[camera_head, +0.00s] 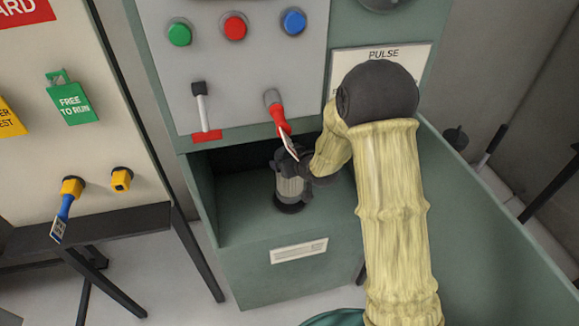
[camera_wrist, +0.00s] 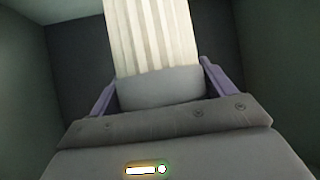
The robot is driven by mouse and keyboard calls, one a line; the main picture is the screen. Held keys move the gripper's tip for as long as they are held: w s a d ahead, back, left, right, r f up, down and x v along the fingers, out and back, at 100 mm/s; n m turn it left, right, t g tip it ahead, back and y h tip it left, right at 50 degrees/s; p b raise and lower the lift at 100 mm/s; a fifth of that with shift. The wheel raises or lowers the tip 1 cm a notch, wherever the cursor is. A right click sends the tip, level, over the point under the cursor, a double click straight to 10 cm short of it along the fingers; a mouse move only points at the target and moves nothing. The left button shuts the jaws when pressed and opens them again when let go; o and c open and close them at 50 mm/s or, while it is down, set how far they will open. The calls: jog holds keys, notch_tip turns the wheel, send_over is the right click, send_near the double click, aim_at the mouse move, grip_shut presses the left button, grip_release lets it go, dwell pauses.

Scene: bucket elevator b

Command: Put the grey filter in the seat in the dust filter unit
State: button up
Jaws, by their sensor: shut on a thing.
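The grey filter (camera_head: 290,188) is upright inside the open bay of the green dust filter unit (camera_head: 240,225). It has a pleated body. In the wrist view the pale pleats of the filter (camera_wrist: 155,35) run up from a grey end cap. My gripper (camera_head: 290,160) is shut on this cap at the filter's top, one finger on each side; the fingers also show in the wrist view (camera_wrist: 160,88). A dark round ring (camera_head: 289,208) shows at the filter's foot. I cannot tell whether the filter rests fully in the seat.
The panel with green, red and blue buttons (camera_head: 235,26) overhangs the bay. A lever (camera_head: 201,105) is at left. The bay walls (camera_wrist: 270,80) are close around the filter.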

jog(key=shift+w+f, duration=0.2)
jog(key=shift+f, duration=1.45)
jog(key=o, duration=1.7)
jog(key=shift+f, duration=0.15)
jog(key=shift+s+r, duration=0.1)
jog(key=shift+r, duration=0.1)
jog(key=v, duration=1.1)
jog(key=shift+s+d+r+b, duration=0.2)
jog(key=shift+s+b, duration=0.15)
jog(key=shift+b, duration=0.05)
